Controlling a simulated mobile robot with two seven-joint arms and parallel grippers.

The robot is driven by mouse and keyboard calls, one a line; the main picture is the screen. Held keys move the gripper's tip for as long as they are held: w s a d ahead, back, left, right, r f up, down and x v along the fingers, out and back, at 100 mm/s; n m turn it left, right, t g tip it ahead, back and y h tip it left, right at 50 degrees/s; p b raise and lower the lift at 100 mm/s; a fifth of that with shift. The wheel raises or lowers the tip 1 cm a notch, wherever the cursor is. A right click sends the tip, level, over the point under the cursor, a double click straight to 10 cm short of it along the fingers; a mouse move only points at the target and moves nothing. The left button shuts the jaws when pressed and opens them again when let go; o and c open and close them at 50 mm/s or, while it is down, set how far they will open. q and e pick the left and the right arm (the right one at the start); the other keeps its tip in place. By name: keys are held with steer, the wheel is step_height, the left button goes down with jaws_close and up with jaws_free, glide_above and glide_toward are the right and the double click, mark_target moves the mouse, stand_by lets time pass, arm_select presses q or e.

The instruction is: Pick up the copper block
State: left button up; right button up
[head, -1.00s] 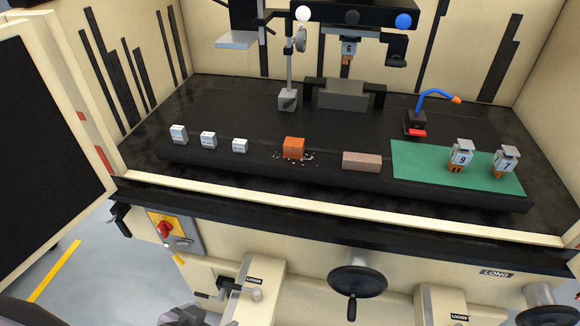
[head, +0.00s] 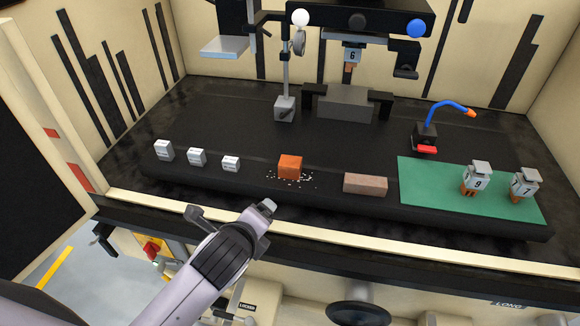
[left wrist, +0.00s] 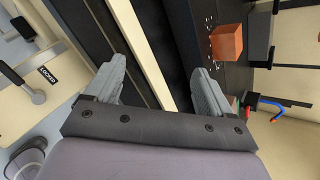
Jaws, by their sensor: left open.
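The copper block (head: 290,166) is an orange-brown cube on the dark ledge of the machine bed, with small pale chips scattered around its base. It also shows at the upper right of the left wrist view (left wrist: 226,43). My left gripper (left wrist: 158,82) is open and empty, its two grey fingers spread apart. In the head view it is in front of the bed's front edge, below and left of the block, and does not touch it. Its fingers are only partly visible there. My right gripper is in neither view.
Several small white blocks (head: 196,157) stand left of the copper block. A brownish bar (head: 366,184) lies to its right, beside a green mat (head: 420,191) with numbered electrode holders (head: 477,178). A cream rail (head: 330,238) runs along the front. A grey vise (head: 345,104) stands behind.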

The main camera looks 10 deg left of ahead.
mark_target(289, 165)
arm_select(q)
steer(key=w+d+r+m+t, duration=0.1)
steer(key=w+m, duration=0.2)
steer(key=m, duration=0.1)
steer(key=w+d+r+m+t, duration=0.1)
steer(key=w+r+m, duration=0.1)
steer(key=w+m, duration=0.1)
steer(key=w+d+r+m+t, duration=0.1)
steer(key=w+d+r+m, duration=0.1)
steer(key=m, duration=0.2)
steer(key=shift+w+m+h, duration=0.3)
steer(key=shift+w, duration=0.1)
steer(key=shift+r+x, duration=0.1)
steer(key=shift+x, duration=1.5)
steer(key=shift+r+x, duration=0.15)
steer(key=shift+x, duration=1.4)
steer(key=shift+w+a, duration=0.1)
steer(key=c, duration=1.3)
steer(key=shift+r, duration=0.15)
jaws_close()
step_height(289, 165, up, 20)
steer(key=p, duration=0.1)
